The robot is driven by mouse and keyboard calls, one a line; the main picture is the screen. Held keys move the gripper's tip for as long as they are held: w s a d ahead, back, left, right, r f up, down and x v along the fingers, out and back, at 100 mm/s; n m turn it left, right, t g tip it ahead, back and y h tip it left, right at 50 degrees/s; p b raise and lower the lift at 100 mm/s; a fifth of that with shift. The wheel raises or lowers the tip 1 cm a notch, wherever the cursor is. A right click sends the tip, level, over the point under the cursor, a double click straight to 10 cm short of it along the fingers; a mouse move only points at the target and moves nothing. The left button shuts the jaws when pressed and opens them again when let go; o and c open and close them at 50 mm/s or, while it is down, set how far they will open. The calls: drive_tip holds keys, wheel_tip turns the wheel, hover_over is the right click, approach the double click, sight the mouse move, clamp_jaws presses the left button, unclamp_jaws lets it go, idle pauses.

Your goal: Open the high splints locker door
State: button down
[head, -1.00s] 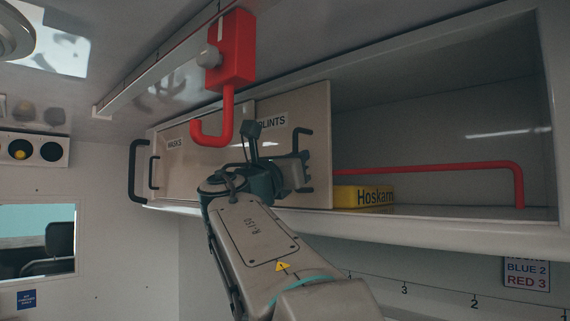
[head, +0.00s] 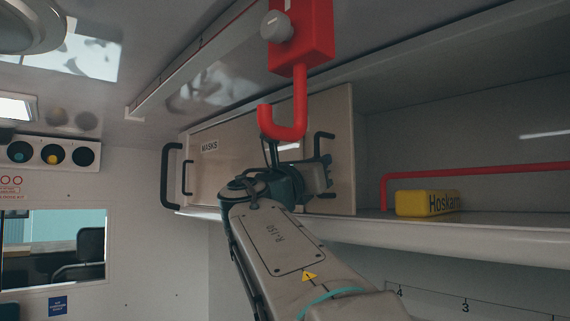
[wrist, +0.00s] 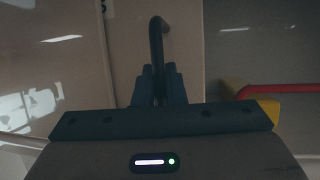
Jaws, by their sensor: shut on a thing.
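The splints locker door (head: 342,120) is a beige sliding panel in the overhead locker, slid left so the compartment to its right stands open. Its label is mostly hidden behind a red hook. Its dark handle (head: 325,136) sits near the panel's right side. My gripper (head: 322,178) is shut on this handle, which rises between the two fingers in the wrist view (wrist: 158,88). The masks door (head: 207,170) is to the left, partly overlapped by the splints panel.
A red hooked fixture (head: 300,45) hangs from the ceiling in front of the door, close above my wrist. In the open compartment are a yellow box (head: 415,203) and a red rail (head: 480,172). A black grab handle (head: 167,178) is at the locker's left end.

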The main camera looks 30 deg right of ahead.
drive_tip(key=shift+f, duration=0.15)
drive_tip(key=c, duration=1.5)
unclamp_jaws()
drive_tip(key=shift+s+a, duration=0.1)
drive_tip(key=b+v, duration=0.4)
drive_tip(key=v, duration=1)
wheel_tip(320, 180, down, 28)
drive_tip(key=w+m+y, duration=0.2)
drive_tip(key=m+y, duration=0.5)
drive_tip(key=y, duration=0.3)
drive_tip(key=s+a+f+m+g+y, duration=0.1)
drive_tip(key=s+a+f+m+y, duration=0.2)
drive_tip(key=f+m, duration=0.2)
drive_tip(key=s+a+f+m+g+y, duration=0.2)
drive_tip(key=s+a+f+m+y, duration=0.2)
drive_tip(key=f, duration=0.8)
drive_tip(key=s+a+f+m+g+y, duration=0.1)
drive_tip(key=s+a+f+m+y, duration=0.2)
drive_tip(key=f+m, duration=0.3)
wheel_tip(320, 180, down, 3)
drive_tip(key=shift+s+a+f+g+y, duration=0.1)
drive_tip(key=shift+s+a+g+y, duration=0.2)
drive_tip(key=shift+a+g+y, duration=0.15)
